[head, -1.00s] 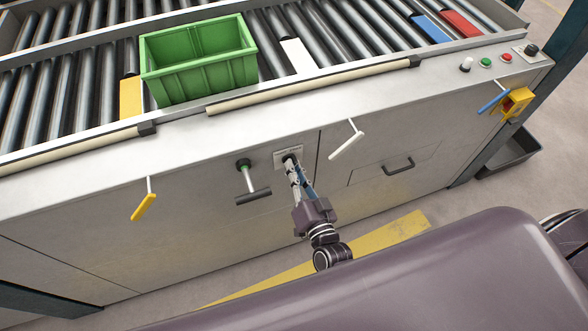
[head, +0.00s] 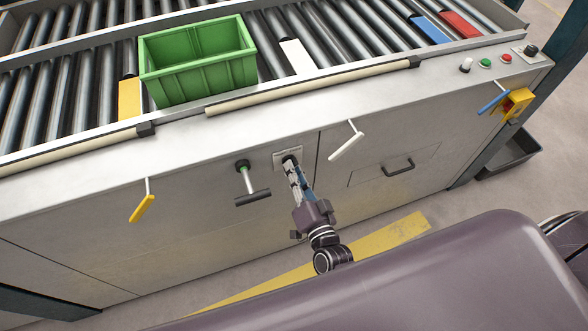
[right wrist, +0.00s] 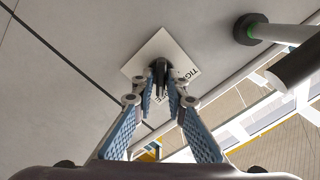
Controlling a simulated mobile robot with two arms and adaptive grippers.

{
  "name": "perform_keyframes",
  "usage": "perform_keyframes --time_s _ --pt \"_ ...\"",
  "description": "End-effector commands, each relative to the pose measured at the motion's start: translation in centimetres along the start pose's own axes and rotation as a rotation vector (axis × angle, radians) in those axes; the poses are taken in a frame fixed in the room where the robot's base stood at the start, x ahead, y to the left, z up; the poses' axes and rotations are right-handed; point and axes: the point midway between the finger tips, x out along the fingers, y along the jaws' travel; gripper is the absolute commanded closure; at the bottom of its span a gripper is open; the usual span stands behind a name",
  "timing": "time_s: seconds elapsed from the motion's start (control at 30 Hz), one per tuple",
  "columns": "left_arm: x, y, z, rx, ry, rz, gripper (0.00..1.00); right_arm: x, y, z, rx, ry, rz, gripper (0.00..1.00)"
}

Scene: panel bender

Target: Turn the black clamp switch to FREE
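The black clamp switch (right wrist: 160,66) sits on a small white label plate (right wrist: 146,55) on the machine's front panel. The plate also shows in the head view (head: 280,154), where the gripper mostly covers the switch. Lettering on the plate is partly hidden; "TIG" can be read at its right edge in the wrist view. My right gripper (head: 292,164) reaches up to the switch, and in the wrist view its fingertips (right wrist: 163,86) are closed in on both sides of the switch's black handle. The exact switch position is hard to tell. My left gripper is not in view.
Beside the switch hangs a black T-handle (head: 252,197) with a green collar. A white lever (head: 346,146), a yellow lever (head: 142,208) and a blue lever (head: 493,102) stick out of the panel. A green crate (head: 200,65) stands on the rollers above.

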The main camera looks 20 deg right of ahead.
Motion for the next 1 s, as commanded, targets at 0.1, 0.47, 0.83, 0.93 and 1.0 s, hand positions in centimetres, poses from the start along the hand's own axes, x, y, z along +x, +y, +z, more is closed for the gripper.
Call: perform_keyframes --time_s 0.1,0.47,0.83,0.93,1.0 --pt "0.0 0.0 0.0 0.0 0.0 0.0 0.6 0.0 0.0 0.0 -0.001 0.001 0.0 0.74" --pt "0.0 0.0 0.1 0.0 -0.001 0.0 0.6 -0.7 0.0 -0.1 -0.002 0.002 -0.001 0.74" --pt "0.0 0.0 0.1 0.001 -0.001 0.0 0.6 -8.0 0.1 0.0 -0.002 -0.002 0.002 0.74" --pt "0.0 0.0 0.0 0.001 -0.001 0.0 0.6 -9.7 0.0 0.0 -0.002 -0.001 0.0 0.74" --pt "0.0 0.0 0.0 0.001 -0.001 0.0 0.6 -10.7 0.0 0.0 -0.002 0.0 0.0 0.74"
